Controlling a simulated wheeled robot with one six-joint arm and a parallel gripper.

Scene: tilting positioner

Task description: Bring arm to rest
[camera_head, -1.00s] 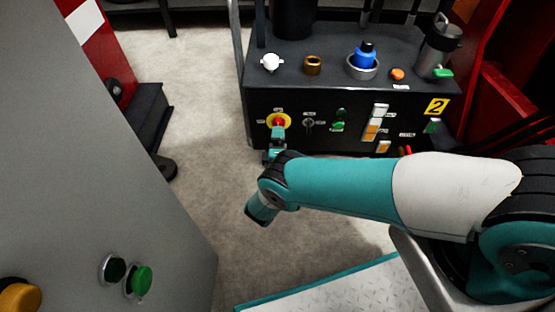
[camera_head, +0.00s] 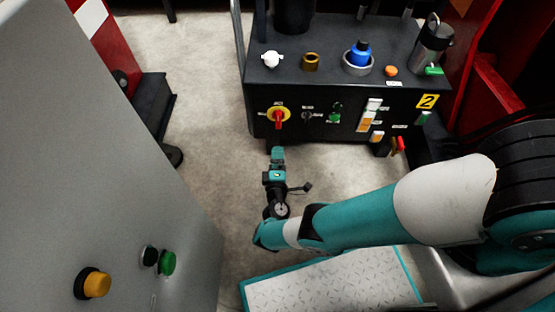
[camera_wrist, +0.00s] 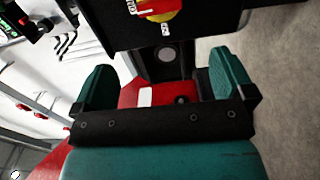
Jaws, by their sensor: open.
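My arm reaches in from the right in the head view, a teal and white link bent at the wrist over the floor. My gripper (camera_head: 277,152) is at its far end, in front of the black control box (camera_head: 395,100) and apart from it. In the wrist view my gripper (camera_wrist: 160,82) shows two teal fingers set wide apart with nothing between them. The red and yellow rotary switch (camera_head: 279,118) on the box front is just beyond the gripper; part of it shows at the top of the wrist view (camera_wrist: 160,8).
A grey cabinet (camera_head: 120,190) with yellow, black and green buttons stands at the left. On the box are a white knob, a brass ring, a blue knob, an orange button and a steel flask (camera_head: 433,45). Bare floor (camera_head: 208,120) lies between cabinet and box.

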